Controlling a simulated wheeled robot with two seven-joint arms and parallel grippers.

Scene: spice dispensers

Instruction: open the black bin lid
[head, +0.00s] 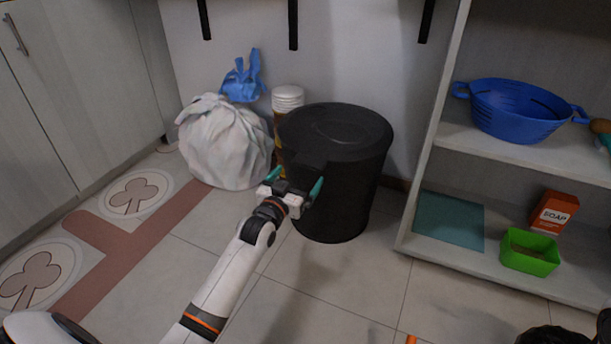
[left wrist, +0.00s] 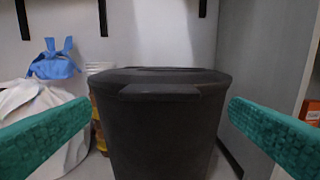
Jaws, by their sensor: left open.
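The black bin (head: 345,190) stands upright on the floor against the wall in the head view. Its round lid (head: 336,128) is down on the rim. In the left wrist view the bin (left wrist: 162,135) is straight ahead, with the lid's front lip (left wrist: 160,90) facing me. My left gripper (head: 296,182) is open and empty in front of the bin's upper front, below the lid. Its teal fingers are spread wide on either side of the bin in the left wrist view (left wrist: 160,130). I cannot tell whether it touches the bin.
A white rubbish bag (head: 224,145) with a blue bag (head: 241,78) on it stands left of the bin, beside a stack of white-lidded tubs (head: 287,98). A shelf unit (head: 425,185) stands to the right, holding a blue colander (head: 520,112).

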